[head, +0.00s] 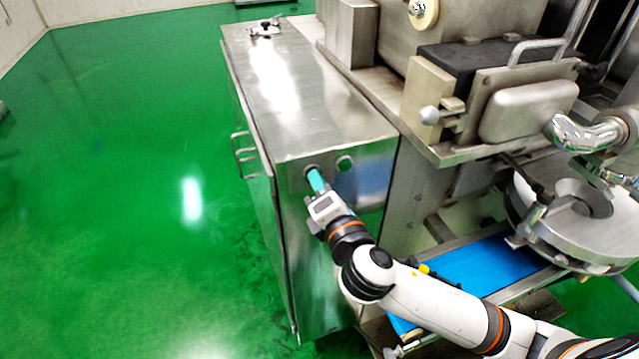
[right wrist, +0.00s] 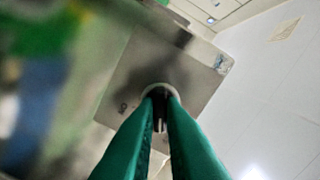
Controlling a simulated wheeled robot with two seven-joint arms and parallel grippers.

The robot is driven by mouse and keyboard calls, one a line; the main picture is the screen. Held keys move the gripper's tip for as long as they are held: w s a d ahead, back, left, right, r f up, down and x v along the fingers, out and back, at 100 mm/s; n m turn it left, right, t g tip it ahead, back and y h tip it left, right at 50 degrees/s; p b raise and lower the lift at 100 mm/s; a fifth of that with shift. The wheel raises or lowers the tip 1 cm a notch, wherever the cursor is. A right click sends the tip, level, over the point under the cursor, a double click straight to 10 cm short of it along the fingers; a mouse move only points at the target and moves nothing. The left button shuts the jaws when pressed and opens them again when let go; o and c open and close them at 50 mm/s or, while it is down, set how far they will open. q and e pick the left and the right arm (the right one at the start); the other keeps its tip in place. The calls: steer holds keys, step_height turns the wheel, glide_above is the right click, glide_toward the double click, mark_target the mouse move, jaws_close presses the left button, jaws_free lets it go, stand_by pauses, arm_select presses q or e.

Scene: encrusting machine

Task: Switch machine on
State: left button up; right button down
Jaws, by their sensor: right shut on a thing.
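The encrusting machine (head: 300,85) has a steel cabinet with a round dark switch (head: 311,170) on its front panel. A second round, greenish knob (head: 344,163) sits to its right. My right gripper (head: 315,180) is at the left switch, its teal fingers meeting it. In the right wrist view, the green fingers (right wrist: 160,105) close on the dark switch knob (right wrist: 160,118), which has a pale ring around it. The fingers hide part of the knob, and its setting cannot be read clearly. My left gripper is not in view.
Door handles (head: 243,155) stick out on the cabinet's left side. The green floor (head: 120,200) at left is clear.

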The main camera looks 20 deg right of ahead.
steer(key=shift+m+p, duration=0.75)
steer(key=shift+m, duration=7.05)
steer(key=c, duration=1.5)
jaws_free()
